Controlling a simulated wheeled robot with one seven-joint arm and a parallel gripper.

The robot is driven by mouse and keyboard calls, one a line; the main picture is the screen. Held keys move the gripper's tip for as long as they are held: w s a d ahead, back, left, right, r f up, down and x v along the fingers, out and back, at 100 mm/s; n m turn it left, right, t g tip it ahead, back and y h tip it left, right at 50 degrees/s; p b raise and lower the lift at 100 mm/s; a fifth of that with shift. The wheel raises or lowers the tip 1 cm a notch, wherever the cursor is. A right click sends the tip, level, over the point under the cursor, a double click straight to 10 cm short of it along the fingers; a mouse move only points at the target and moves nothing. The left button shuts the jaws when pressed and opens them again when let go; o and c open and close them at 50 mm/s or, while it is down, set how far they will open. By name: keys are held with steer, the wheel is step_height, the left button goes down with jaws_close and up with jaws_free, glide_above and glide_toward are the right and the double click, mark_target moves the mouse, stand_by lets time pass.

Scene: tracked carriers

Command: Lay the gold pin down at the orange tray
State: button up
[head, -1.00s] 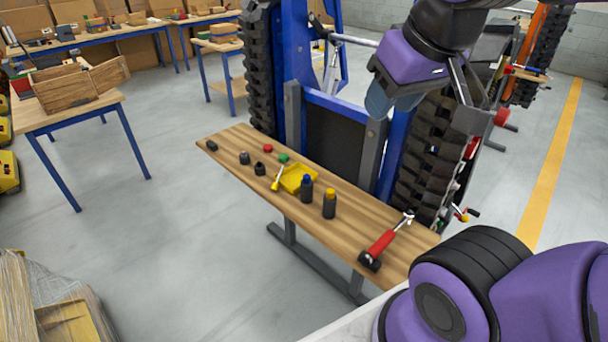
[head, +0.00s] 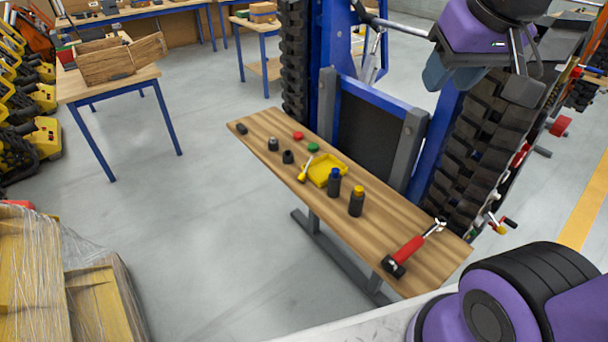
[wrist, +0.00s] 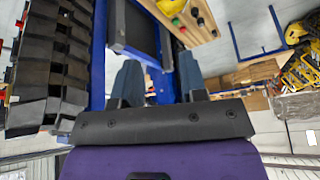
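I see no tray that is clearly orange; a small yellow tray (head: 325,173) lies on the wooden bench. A thin yellow pin-like piece (head: 304,169) lies at the tray's left edge; I cannot tell whether it is the gold pin. My gripper (head: 447,76) is high at the upper right, above and apart from the bench, partly cut off by the frame. In the wrist view, my gripper (wrist: 160,62) has its two blue-grey fingers apart, with nothing seen between them. Part of a yellow object shows at that view's top edge, too cropped to name surely.
A blue frame with black tracks (head: 460,165) stands behind. Wrapped boxes (head: 90,290) are front left.

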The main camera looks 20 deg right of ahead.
steer(key=w+a+f+m+g, duration=0.1)
steer(key=w+f+m, duration=0.1)
steer(key=w, duration=1.2)
steer(key=m+g+y, duration=0.1)
steer(key=m+g, duration=0.2)
steer(key=m, duration=0.3)
glide_above(311, 158)
steer(key=s+d, duration=0.1)
steer(key=d, duration=0.1)
step_height(311, 158, down, 34)
steer(key=shift+w+a+f, duration=0.2)
steer(key=shift+a+f, duration=0.15)
steer(key=shift+f, duration=1.45)
steer(key=shift+w+a+f, duration=0.15)
steer(key=shift+a+f, duration=0.2)
steer(key=shift+f, duration=1.45)
steer(key=shift+w+a+f, duration=0.2)
steer(key=shift+a+f, duration=0.15)
steer(key=shift+f, duration=1.45)
steer(key=shift+c, duration=0.4)
jaws_close()
